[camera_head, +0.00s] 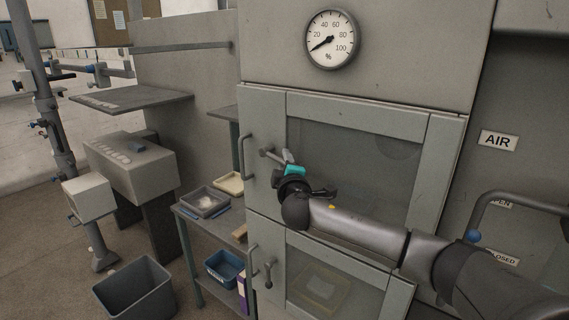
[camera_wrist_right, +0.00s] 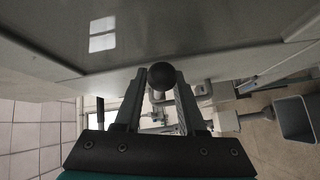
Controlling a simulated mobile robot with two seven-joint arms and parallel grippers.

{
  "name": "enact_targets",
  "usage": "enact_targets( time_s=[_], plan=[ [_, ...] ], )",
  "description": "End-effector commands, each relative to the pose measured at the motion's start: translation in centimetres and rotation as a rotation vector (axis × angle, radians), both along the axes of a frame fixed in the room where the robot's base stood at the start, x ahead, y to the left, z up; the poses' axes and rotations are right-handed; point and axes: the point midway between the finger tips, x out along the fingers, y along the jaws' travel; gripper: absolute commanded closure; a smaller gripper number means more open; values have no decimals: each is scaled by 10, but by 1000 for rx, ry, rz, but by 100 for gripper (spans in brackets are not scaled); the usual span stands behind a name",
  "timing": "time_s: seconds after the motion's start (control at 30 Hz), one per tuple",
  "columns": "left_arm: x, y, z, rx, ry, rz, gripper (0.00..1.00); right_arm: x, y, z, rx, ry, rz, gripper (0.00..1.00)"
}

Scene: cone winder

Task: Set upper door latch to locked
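The upper door (camera_head: 345,152) is a grey framed panel with a window, and it looks closed. Its latch (camera_head: 268,154) sits by the door's left edge, with the lever pointing right and slightly down toward my right gripper (camera_head: 288,160). The gripper hides the lever's end in the head view. In the right wrist view, a dark round knob (camera_wrist_right: 161,76) lies between the fingertips of my right gripper (camera_wrist_right: 162,84). The fingers look closed on it from both sides. My left gripper is in neither view.
An upright door handle (camera_head: 243,158) stands just left of the latch. The lower door has its own latch (camera_head: 268,274) and handle (camera_head: 251,263). A side table (camera_head: 190,222) with trays and a dark bin (camera_head: 137,290) stand at left. My right arm crosses in front of both doors.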

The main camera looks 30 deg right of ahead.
Motion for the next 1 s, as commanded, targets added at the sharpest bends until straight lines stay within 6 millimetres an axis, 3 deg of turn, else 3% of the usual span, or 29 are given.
enact_targets(
  time_s=[0.03,0.33,1.0],
  plan=[
    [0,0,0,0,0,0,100,0,0,0,0,0,0,67],
    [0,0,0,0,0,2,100,0,0,0,0,0,-2,100],
    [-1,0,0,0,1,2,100,-1,-3,-1,-2,3,-9,100]
  ],
)
